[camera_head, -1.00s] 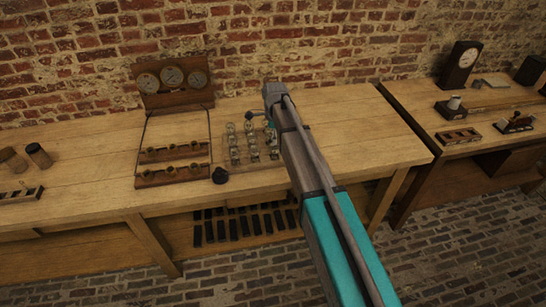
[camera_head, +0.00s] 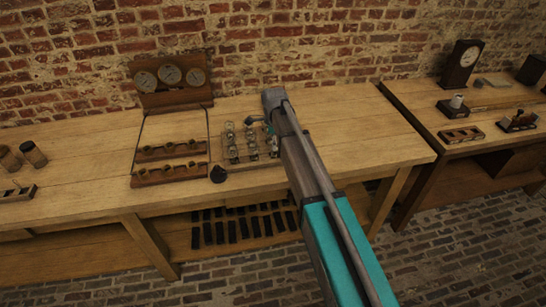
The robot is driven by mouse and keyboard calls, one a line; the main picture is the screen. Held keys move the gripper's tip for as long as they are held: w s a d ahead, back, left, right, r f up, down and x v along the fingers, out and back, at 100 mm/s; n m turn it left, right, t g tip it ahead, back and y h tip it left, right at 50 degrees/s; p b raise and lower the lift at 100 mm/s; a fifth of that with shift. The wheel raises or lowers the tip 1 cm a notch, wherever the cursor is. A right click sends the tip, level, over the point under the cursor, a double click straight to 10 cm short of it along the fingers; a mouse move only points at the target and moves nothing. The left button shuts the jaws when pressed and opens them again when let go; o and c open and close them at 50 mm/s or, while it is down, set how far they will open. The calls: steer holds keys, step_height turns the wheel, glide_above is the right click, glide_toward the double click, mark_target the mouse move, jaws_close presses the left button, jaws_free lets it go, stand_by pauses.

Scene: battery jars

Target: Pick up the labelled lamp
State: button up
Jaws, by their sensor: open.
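Several small clear glass lamps (camera_head: 230,137) stand upright in rows on a low wooden rack (camera_head: 234,160) on the bench. They are too small for me to read any label, so I cannot tell which one is labelled. My gripper (camera_head: 270,135) hangs below the end of my arm, at the right side of the lamps. It is mostly hidden behind the arm, and only a small teal and dark part shows. It is open, and I see no lamp held in it. My arm covers the right edge of the rack.
A dark round knob-like object (camera_head: 218,174) sits at the rack's front left. A wooden gauge panel (camera_head: 171,76) and a stand with small cups (camera_head: 168,174) are to the left. Dark bars (camera_head: 232,230) lie on the shelf below. The bench (camera_head: 370,125) is clear to the right.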

steer(key=shift+f+b, duration=0.5)
steer(key=shift+f, duration=0.25)
steer(key=c, duration=1.1)
